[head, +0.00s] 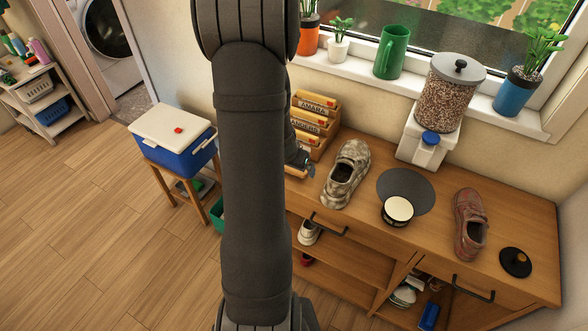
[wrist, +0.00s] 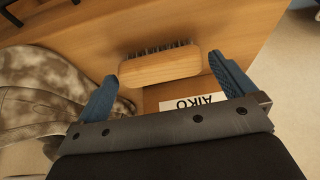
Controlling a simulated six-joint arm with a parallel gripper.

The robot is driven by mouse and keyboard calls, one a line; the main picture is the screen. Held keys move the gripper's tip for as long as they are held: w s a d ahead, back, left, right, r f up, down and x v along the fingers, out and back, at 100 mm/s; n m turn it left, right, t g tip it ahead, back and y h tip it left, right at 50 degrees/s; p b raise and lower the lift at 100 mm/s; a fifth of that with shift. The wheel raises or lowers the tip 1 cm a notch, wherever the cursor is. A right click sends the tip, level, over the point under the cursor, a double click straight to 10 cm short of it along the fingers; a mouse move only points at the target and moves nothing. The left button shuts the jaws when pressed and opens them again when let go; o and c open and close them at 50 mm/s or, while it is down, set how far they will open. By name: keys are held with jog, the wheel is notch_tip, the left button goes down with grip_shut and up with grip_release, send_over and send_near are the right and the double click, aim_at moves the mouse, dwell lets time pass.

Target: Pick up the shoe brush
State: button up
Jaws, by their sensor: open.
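The shoe brush (wrist: 160,68) shows in the wrist view, with a pale wooden back and dark bristles along its far side. It lies crosswise between the two blue fingers of my gripper (wrist: 162,72). The fingers are spread wide, with a gap at each end of the brush; I cannot tell their exact depth relative to it. In the head view my gripper (head: 303,161) is mostly hidden behind my arm, by the wooden rack on the bench. The brush cannot be made out clearly there.
A camouflage shoe (head: 346,174) stands right of my gripper. A dark disc (head: 407,188), brown shoe (head: 469,222) and grain dispenser (head: 447,100) are further right.

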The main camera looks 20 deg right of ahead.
jog(key=shift+f, duration=0.2)
jog(key=c, duration=0.7)
jog(key=shift+w+r, duration=0.1)
notch_tip(320, 180, up, 10)
jog(key=shift+f, duration=0.1)
